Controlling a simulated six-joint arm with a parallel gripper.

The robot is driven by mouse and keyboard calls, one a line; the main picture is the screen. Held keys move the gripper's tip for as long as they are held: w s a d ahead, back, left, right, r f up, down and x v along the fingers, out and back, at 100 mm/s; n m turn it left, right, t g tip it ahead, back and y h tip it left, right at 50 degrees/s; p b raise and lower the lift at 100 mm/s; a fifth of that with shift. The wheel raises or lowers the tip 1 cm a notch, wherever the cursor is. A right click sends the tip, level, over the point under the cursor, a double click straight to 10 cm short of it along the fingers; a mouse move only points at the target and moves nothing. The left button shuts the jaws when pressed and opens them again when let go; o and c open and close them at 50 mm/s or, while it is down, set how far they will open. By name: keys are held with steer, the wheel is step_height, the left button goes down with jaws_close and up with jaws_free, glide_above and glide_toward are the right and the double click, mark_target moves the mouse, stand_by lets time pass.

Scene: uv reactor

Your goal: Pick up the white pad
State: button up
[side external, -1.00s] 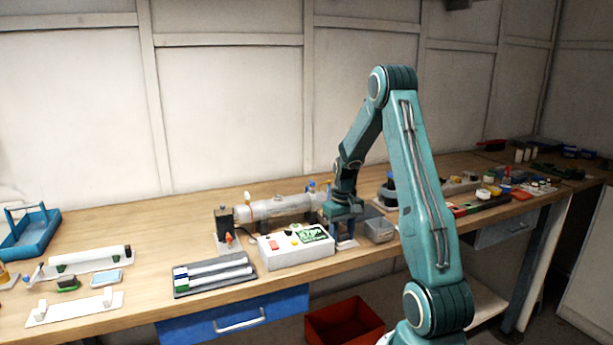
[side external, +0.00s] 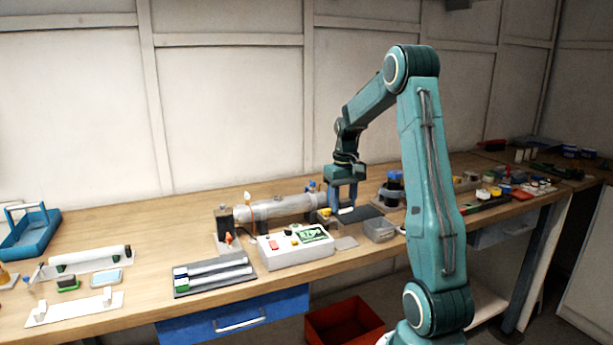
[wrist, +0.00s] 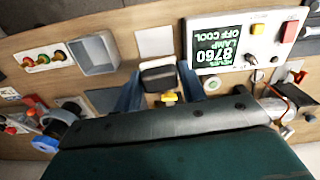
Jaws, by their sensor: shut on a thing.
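The white pad (side external: 346,210) shows as a small pale block between the fingertips of my gripper (side external: 343,205) in the side view. My gripper is shut on it and holds it above the bench. In the wrist view, the pad (wrist: 158,66) has a pale edge and a dark side facing the camera, between the two blue fingers of my gripper (wrist: 159,73). A flat pale square (wrist: 154,41) lies on the bench just beyond it. The same square (side external: 345,243) is below the gripper in the side view.
A white control box (side external: 296,248) with a lit display stands left of the square. A grey open bin (side external: 379,230) is at its right. A horizontal metal cylinder (side external: 280,206) lies behind the box. A grey tray of white tubes (side external: 214,274) is farther left.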

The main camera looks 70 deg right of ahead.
mark_target(343, 199)
step_height(343, 199, up, 10)
steer(key=shift+f, duration=0.25)
stand_by(0.5)
steer(key=shift+o, duration=0.9)
steer(key=shift+c, duration=0.5)
steer(key=shift+w, duration=0.1)
